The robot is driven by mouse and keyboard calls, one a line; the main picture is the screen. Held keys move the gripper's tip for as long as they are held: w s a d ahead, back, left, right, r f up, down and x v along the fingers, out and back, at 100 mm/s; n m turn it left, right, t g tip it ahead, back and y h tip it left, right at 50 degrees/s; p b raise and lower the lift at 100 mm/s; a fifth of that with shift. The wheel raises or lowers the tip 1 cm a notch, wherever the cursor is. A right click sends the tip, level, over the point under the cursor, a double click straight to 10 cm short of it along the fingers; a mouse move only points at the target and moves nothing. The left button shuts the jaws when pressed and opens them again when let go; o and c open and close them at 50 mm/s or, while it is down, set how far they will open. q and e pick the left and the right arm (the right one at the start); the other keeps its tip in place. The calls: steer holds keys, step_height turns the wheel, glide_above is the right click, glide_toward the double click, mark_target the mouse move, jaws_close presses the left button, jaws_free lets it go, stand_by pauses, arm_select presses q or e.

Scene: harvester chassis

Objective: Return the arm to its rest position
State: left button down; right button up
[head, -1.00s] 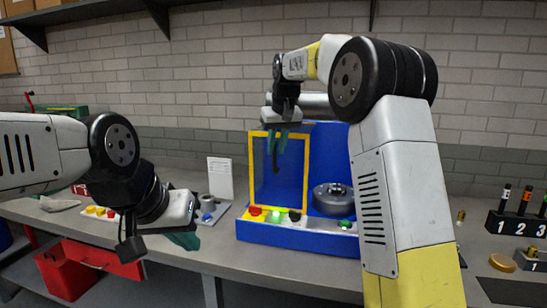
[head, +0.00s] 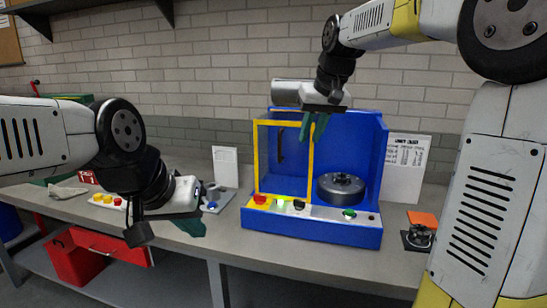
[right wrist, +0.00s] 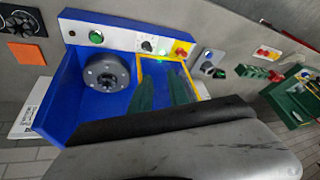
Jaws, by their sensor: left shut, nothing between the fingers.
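My right gripper (head: 314,127) hangs above the blue machine (head: 345,232), with its green fingers pointing down near the top right of the yellow-framed door. In the right wrist view its two green fingers (right wrist: 158,68) stand apart with nothing between them. My left gripper (head: 190,227) is low at the left, over the front edge of the bench. Its green fingers are shut and empty, and my wrist partly hides them.
The machine holds a round grey part (head: 341,188) and has coloured buttons along its front. A white sign (head: 405,168) and an orange square (head: 422,218) are to its right. Red bins (head: 75,258) sit below the grey bench (head: 280,262). A shelf (head: 90,8) is above.

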steer(key=s+d+f, duration=0.1)
steer(key=s+f, duration=0.2)
steer(key=s, duration=0.5)
steer(key=s+d+f+m, duration=0.1)
steer(key=s+f, duration=0.3)
steer(key=s, duration=0.4)
steer(key=s+d+f+t, duration=0.1)
steer(key=s+f, duration=0.3)
steer(key=s, duration=0.4)
steer(key=shift+d+m, duration=0.4)
steer(key=shift+d, duration=0.3)
steer(key=shift+s, duration=0.1)
